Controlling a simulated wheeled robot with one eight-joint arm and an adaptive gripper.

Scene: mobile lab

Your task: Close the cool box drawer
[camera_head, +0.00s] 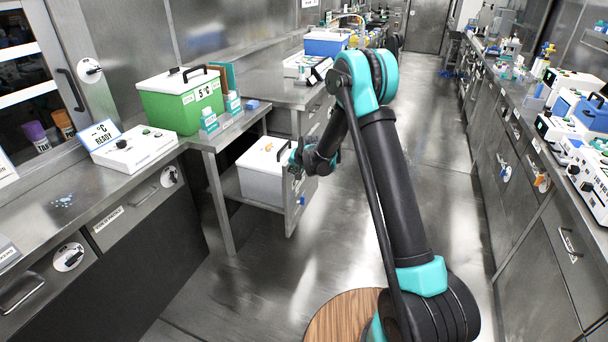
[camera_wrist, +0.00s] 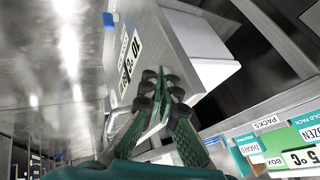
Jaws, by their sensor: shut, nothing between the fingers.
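The cool box drawer (camera_head: 294,213) is pulled out from under the left bench and carries a white cool box (camera_head: 262,181) with a dark handle. In the wrist view its grey front panel (camera_wrist: 158,40) bears a temperature label, and the white box (camera_wrist: 212,72) shows behind it. My gripper (camera_head: 297,160) is at the upper part of the drawer front, at the right side of the box. In the wrist view my gripper (camera_wrist: 160,80) has its green fingers together and empty, overlapping the panel. Whether they touch it cannot be told.
A bench leg (camera_head: 219,205) stands left of the drawer. The aisle floor (camera_head: 250,280) is clear. Another bench (camera_head: 520,120) runs along the right.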

